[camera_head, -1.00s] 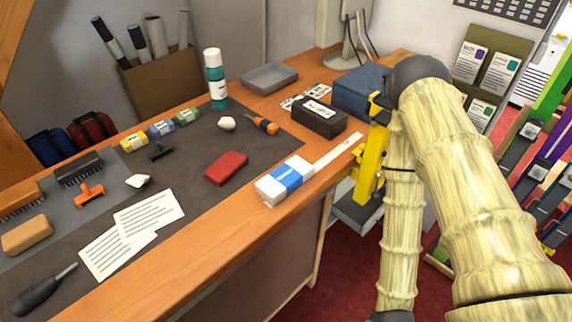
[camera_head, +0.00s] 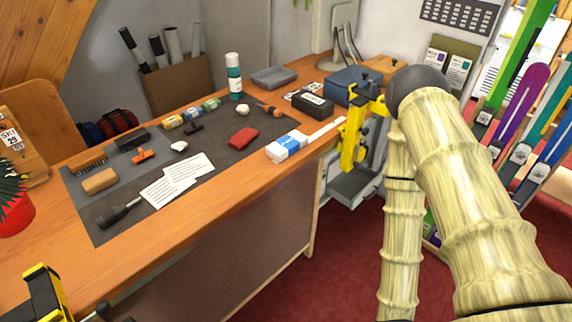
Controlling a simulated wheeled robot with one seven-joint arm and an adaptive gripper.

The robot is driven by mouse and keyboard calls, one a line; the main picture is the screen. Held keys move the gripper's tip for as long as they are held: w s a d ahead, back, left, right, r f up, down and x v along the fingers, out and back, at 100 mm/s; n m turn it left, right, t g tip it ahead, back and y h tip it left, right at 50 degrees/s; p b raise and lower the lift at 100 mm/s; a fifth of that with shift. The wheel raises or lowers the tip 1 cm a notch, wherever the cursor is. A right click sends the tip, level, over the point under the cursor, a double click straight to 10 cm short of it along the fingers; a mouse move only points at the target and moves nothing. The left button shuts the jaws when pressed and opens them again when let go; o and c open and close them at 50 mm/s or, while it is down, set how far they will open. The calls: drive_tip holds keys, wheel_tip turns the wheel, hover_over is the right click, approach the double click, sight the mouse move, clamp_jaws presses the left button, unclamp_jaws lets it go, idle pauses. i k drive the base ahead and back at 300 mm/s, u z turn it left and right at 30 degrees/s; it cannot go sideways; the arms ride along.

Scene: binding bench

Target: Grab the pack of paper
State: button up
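The pack of paper appears to be the white block with a blue band (camera_head: 287,146). It lies flat near the front edge of the wooden bench, beside a pale flat strip (camera_head: 326,130). Nothing touches it from above. My bamboo-patterned arm fills the right side and folds downward from a dark joint, to the right of the pack and apart from it. My gripper is out of the picture, so its fingers are hidden.
A yellow clamp (camera_head: 352,146) stands at the bench edge right of the pack; another clamp (camera_head: 43,296) is at lower left. A black box (camera_head: 312,104) and red block (camera_head: 244,137) lie near the pack. Red floor (camera_head: 330,260) is open before the bench.

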sight(282, 148)
drive_tip(key=u, duration=0.85)
drive_tip(key=i, duration=0.8)
drive_tip(key=z, duration=1.15)
